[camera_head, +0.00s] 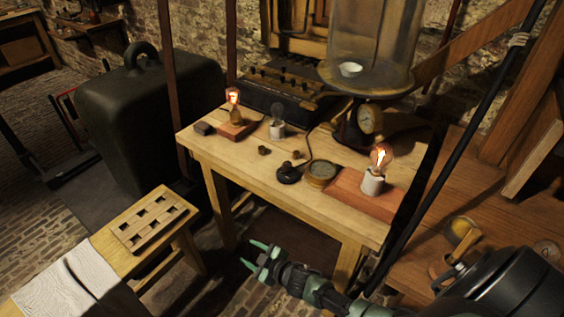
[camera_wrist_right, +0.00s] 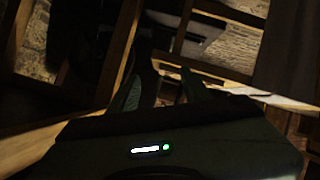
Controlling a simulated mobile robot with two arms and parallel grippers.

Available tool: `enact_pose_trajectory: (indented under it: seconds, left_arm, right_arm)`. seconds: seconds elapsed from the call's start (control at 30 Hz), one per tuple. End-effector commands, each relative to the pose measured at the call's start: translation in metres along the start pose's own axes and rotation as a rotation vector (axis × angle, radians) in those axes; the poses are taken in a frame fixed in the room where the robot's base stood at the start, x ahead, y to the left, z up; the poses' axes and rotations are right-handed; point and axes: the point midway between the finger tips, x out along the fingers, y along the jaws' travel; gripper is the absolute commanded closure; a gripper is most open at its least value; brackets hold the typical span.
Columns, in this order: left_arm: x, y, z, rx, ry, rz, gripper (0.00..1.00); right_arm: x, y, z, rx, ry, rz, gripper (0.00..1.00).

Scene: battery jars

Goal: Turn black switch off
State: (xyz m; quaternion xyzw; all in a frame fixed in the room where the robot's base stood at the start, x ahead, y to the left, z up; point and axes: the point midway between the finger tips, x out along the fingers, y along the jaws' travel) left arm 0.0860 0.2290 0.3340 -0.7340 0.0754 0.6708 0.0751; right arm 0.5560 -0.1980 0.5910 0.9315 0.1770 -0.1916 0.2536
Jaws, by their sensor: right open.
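A small round black switch (camera_head: 289,174) sits on the wooden table (camera_head: 225,155), close to its front edge and left of a round brass-rimmed gauge (camera_head: 321,172). Which way the switch is set is too small to tell. My right gripper (camera_head: 257,255) is open and empty, in front of the table and lower in the picture than the switch, apart from it. In the right wrist view, its two dark fingers (camera_wrist_right: 164,88) stand apart with nothing between them. The switch cannot be made out there. My left gripper is not in view.
Lit bulbs glow at the table's back left (camera_head: 233,97) and right (camera_head: 381,158); an unlit bulb (camera_head: 277,112) stands between. A glass bell jar (camera_head: 370,45) stands behind. A low bench (camera_head: 110,265) is at left. A dark diagonal pole (camera_head: 455,150) crosses the right side.

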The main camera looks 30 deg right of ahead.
Motion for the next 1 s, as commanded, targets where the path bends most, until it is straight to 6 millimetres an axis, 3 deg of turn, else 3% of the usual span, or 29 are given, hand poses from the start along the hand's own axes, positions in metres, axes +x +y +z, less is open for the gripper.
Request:
enact_pose_trajectory:
  seconds: [0.03,0.07,0.1,0.17,0.2,0.23,0.3,0.37,0.47,0.63,0.7,0.8,0.9,1.0]
  left_arm:
    - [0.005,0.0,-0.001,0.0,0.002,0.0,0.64]
    - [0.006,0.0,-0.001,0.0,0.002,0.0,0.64]
    - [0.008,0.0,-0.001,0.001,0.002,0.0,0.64]
    - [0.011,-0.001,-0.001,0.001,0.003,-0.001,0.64]
    - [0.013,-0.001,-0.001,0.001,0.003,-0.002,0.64]
    - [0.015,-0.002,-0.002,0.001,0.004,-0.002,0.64]
    - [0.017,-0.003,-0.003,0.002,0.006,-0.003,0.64]
    - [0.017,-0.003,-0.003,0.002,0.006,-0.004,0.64]
    - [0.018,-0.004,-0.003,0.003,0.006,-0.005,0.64]
    - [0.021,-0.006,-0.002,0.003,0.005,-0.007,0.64]
    - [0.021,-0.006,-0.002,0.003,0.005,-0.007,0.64]
    - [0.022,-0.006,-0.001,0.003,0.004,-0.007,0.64]
    - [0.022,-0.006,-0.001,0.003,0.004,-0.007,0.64]
    - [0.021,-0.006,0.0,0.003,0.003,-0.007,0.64]
  right_arm:
    - [0.013,0.026,-0.061,-0.077,0.135,0.013,0.52]
    - [0.016,0.038,-0.097,-0.124,0.213,0.014,0.52]
    - [0.017,0.051,-0.147,-0.195,0.321,0.01,0.52]
    - [0.01,0.064,-0.222,-0.325,0.489,-0.014,0.52]
    - [0.001,0.068,-0.272,-0.441,0.606,-0.051,0.52]
    - [-0.009,0.067,-0.305,-0.55,0.691,-0.1,0.52]
    - [-0.022,0.058,-0.336,-0.783,0.781,-0.26,0.52]
    - [-0.028,0.058,-0.334,-0.954,0.773,-0.414,0.52]
    - [-0.036,0.086,-0.302,-1.189,0.617,-0.671,0.52]
    - [-0.072,0.192,-0.238,-1.368,0.122,-0.981,0.52]
    - [-0.095,0.236,-0.223,-1.367,-0.075,-1.044,0.52]
    - [-0.125,0.281,-0.211,-1.335,-0.288,-1.093,0.52]
    - [-0.143,0.304,-0.204,-1.303,-0.404,-1.114,0.52]
    - [-0.148,0.308,-0.198,-1.29,-0.445,-1.122,0.52]
